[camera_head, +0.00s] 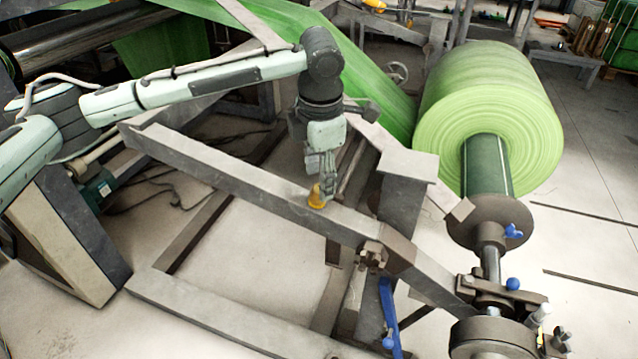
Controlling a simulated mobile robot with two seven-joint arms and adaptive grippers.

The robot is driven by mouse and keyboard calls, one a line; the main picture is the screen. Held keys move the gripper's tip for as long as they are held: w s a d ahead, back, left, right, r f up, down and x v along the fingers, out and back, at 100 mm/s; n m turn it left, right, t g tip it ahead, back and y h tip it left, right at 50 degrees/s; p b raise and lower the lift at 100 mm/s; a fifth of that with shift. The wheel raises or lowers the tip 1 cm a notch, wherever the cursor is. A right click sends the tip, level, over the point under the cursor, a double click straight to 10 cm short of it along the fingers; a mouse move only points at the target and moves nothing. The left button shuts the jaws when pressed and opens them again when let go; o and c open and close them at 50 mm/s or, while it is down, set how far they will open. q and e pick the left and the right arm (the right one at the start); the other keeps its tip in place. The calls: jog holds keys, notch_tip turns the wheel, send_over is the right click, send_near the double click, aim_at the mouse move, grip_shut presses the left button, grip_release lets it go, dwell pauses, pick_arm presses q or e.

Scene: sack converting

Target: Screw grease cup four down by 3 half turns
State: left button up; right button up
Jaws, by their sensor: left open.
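A small yellow grease cup (315,197) stands on the top of the long grey beam (240,176) near the middle of the view. My left gripper (324,188) points down directly over the cup, with its fingertips at the cup's upper part. It is open. I cannot tell whether a finger touches the cup. The fingers hide part of the cup's top. No number shows on the cup. My right gripper is not in view.
A large green roll (490,120) on a shaft stands to the right. Grey plate (408,164) rises just right of my gripper. A blue lever (389,315) hangs below the beam. Green sheet (375,85) runs behind my arm. Open floor (75,310) lies at lower left.

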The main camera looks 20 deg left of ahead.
pick_arm(q)
notch_tip(320, 180, up, 9)
jog(key=s, duration=0.1)
jog(key=shift+s+d+f, duration=0.15)
jog(key=shift+s+d, duration=0.05)
jog(key=shift+d, duration=0.05)
